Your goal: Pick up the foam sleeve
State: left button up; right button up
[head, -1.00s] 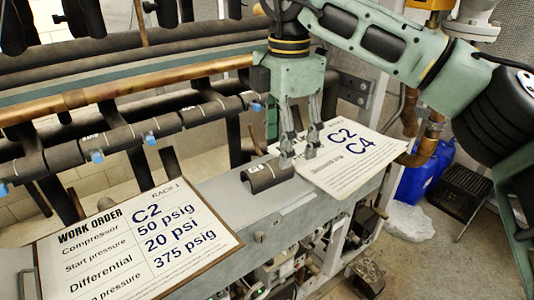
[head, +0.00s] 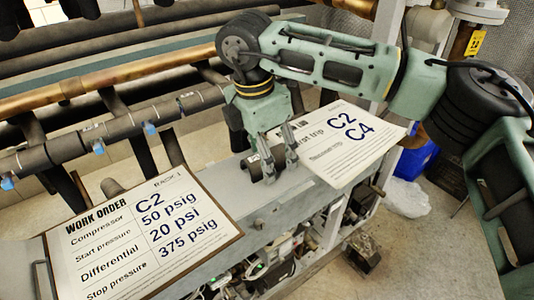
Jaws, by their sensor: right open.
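The foam sleeve (head: 254,169) is a short dark, curved piece with a small white label. It lies on the grey ledge, between the work order board and the white C2/C4 sheet. My right gripper (head: 280,170) points down at the sleeve with its two fingers apart. One finger overlaps the sleeve in the picture and hides part of it; the other is at its right end. I cannot tell whether the fingers touch it. My left gripper is not in view.
The work order board (head: 145,235) lies on the ledge (head: 262,204) at left. The C2/C4 sheet (head: 340,150) lies close right of the gripper. Dark insulated pipes and a copper pipe (head: 110,75) run behind. A blue container (head: 416,160) stands on the floor at right.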

jog(key=c, duration=0.9)
jog(key=shift+r, duration=0.1)
